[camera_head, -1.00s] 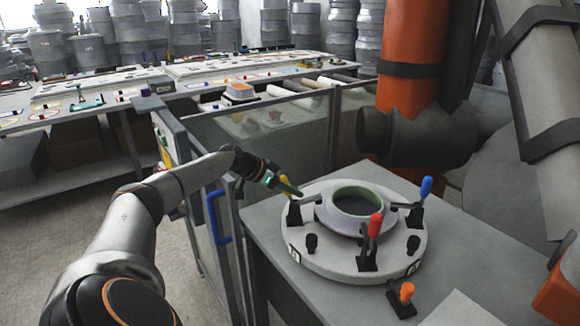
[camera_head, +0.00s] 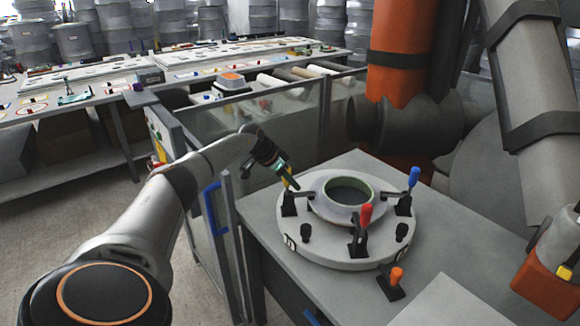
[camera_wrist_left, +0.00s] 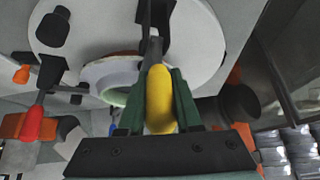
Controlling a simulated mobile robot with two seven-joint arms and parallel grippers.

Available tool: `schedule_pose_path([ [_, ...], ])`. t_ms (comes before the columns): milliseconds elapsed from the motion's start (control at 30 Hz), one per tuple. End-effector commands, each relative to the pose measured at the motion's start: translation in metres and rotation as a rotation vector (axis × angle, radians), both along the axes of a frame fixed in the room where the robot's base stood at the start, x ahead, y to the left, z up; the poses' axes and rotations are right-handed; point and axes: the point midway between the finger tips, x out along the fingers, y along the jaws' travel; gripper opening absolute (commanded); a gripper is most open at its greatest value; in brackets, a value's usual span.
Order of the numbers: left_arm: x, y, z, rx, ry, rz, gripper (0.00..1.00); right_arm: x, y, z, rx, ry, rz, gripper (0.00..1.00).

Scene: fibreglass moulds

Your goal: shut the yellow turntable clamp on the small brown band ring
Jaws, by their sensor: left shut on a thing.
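The yellow clamp handle (camera_head: 287,183) stands up at the left of the round white turntable (camera_head: 345,258). My left gripper (camera_head: 287,176) is shut on it; the left wrist view shows the yellow handle (camera_wrist_left: 159,98) between the green fingers (camera_wrist_left: 158,108). A pale ring (camera_head: 349,209) with a green inner rim sits in the middle of the turntable. A brown strip shows on the ring's edge in the left wrist view (camera_wrist_left: 108,56); the head view shows no clear brown band. Whether the yellow clamp's arm touches the ring cannot be told. My right gripper is not in view.
A red handle (camera_head: 366,215) and a blue handle (camera_head: 414,177) stand upright on the turntable. A small orange-handled clamp (camera_head: 396,277) is on the grey table's front part. A large orange machine arm (camera_head: 396,70) rises behind. A blue-handled gate (camera_head: 214,208) stands left.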

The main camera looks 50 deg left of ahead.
Motion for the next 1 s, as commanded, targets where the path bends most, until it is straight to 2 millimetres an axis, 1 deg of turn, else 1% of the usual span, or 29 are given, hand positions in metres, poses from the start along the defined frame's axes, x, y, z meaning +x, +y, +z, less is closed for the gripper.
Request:
schedule_pose_path([
  [267,0.000,0.000,-0.001,0.009,0.000,-0.006,0.00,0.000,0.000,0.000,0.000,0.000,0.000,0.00],
  [300,0.001,0.000,-0.001,0.009,-0.001,-0.006,0.38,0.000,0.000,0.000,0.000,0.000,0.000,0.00],
  [533,0.000,0.000,-0.001,0.006,0.000,-0.005,0.63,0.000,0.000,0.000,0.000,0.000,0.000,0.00],
  [833,-0.001,0.001,0.001,0.004,-0.001,-0.003,0.63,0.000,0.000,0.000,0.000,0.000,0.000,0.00],
  [1000,-0.008,0.003,0.011,0.006,-0.002,-0.003,0.63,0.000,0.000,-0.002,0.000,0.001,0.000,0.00],
])
